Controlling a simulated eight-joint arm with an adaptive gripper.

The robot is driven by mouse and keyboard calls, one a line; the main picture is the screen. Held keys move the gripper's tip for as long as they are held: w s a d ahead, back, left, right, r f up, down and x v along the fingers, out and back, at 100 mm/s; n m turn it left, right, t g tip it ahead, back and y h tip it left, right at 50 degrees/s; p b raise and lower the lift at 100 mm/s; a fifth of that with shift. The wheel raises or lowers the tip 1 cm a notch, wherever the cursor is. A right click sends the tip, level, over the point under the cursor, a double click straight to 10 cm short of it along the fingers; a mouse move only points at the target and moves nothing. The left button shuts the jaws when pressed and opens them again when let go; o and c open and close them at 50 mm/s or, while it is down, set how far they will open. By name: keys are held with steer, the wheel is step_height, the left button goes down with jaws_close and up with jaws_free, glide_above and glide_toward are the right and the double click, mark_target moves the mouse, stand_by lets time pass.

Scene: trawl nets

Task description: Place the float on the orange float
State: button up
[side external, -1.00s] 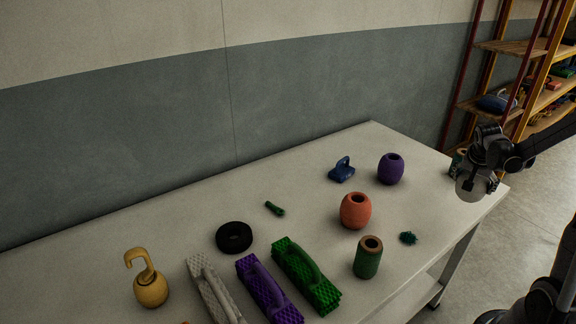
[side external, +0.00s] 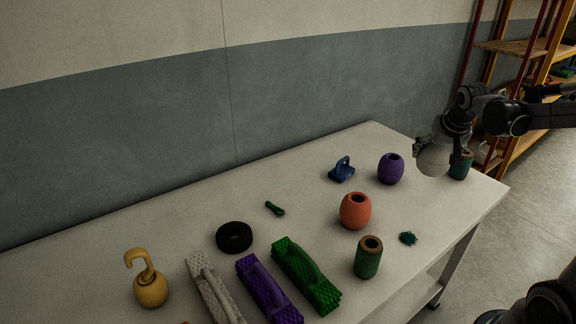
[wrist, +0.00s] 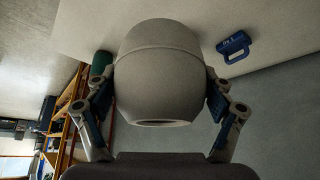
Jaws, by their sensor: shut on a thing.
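My gripper (side external: 430,148) is shut on a white round float (side external: 433,161) with a hole in its end. It holds the float above the table's right part, right of the purple float. In the wrist view the white float (wrist: 160,72) fills the space between the two fingers, its hole facing the camera. The orange float (side external: 355,212) stands upright on the table, its hole up, to the left of and nearer than my gripper. Nothing lies on top of it. The orange float does not show in the wrist view.
A purple float (side external: 390,170) and a blue handled piece (side external: 341,170) stand behind the orange float. A green cylinder (side external: 367,260) and a green tuft (side external: 408,238) are near it. A teal cylinder (side external: 460,168) stands at the table's right end.

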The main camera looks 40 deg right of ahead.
steer(key=w+a+r+n+y, duration=0.1)
steer(key=w+a+r+n, duration=0.2)
steer(key=a, duration=0.4)
glide_above(358, 198)
step_height(358, 198, down, 7)
steer(key=shift+t, duration=0.4)
steer(key=shift+f, duration=2.05)
steer(key=shift+f, duration=0.2)
steer(key=o, duration=1.1)
steer(key=shift+r, duration=0.15)
